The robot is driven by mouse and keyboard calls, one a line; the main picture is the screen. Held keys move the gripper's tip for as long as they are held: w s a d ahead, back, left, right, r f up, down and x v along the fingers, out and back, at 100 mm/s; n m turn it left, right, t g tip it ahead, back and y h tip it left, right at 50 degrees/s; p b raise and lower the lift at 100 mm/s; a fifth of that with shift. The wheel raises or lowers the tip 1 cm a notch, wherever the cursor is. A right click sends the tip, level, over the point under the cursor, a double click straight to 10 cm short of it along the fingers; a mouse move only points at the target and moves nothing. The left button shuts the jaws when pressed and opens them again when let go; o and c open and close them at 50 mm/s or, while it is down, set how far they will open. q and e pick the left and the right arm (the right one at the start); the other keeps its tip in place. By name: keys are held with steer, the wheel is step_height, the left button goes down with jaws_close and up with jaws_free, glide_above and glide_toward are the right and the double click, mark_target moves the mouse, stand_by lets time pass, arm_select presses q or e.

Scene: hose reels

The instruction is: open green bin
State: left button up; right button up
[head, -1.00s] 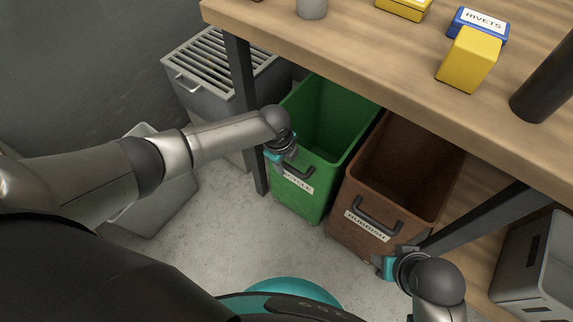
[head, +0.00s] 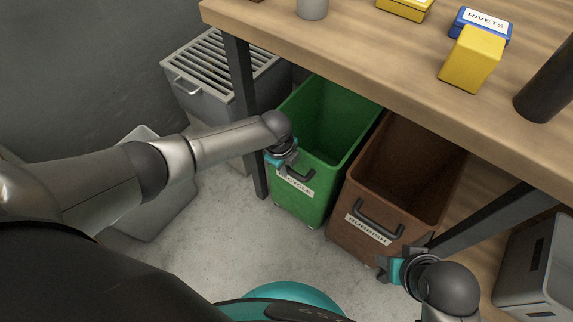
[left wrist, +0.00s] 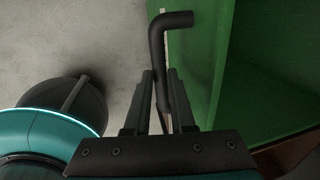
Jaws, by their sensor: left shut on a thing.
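The green bin (head: 312,205) stands under the workbench, open at the top, with a label on its front that is partly covered and ends in "CYCLE". My left gripper (head: 287,161) is at its front and is shut on the bin's dark handle (head: 302,172). In the left wrist view the handle (left wrist: 158,45) runs between the two fingers of my left gripper (left wrist: 163,85), beside the green wall (left wrist: 195,60). My right gripper (head: 390,267) is low in front of the brown bin's right side, apart from its handle; its jaws are too small to read.
The brown bin (head: 345,243), labelled "RUBBISH", stands close on the green bin's right. A bench leg (head: 243,110) and a grey slatted-top box (head: 205,95) are at its left. The workbench (head: 390,75) overhangs both bins. Floor (head: 245,250) in front is clear.

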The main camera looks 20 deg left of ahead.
arm_select(q)
jaws_close()
steer(key=shift+s, duration=0.1)
stand_by(0.9)
arm_select(e)
steer(key=s+d+f+g+p, duration=0.1)
steer(key=s+f+p, duration=0.25)
steer(key=f, duration=0.35)
steer(key=s+d+f+g+p, duration=0.1)
steer(key=s+d+f+p, duration=0.2)
steer(key=f, duration=0.4)
arm_select(q)
steer(key=s+a+p, duration=0.4)
steer(key=s, duration=0.7)
steer(key=s+a+p, duration=0.3)
steer(key=s+a, duration=0.1)
steer(key=s, duration=0.7)
steer(key=shift+s+p, duration=0.15)
steer(key=shift+p, duration=0.2)
arm_select(e)
steer(key=s+d+f, duration=0.2)
steer(key=s+d, duration=0.1)
steer(key=s, duration=0.6)
steer(key=shift+f+h, duration=0.15)
steer(key=shift+h, duration=0.25)
arm_select(q)
steer(key=shift+a, duration=0.15)
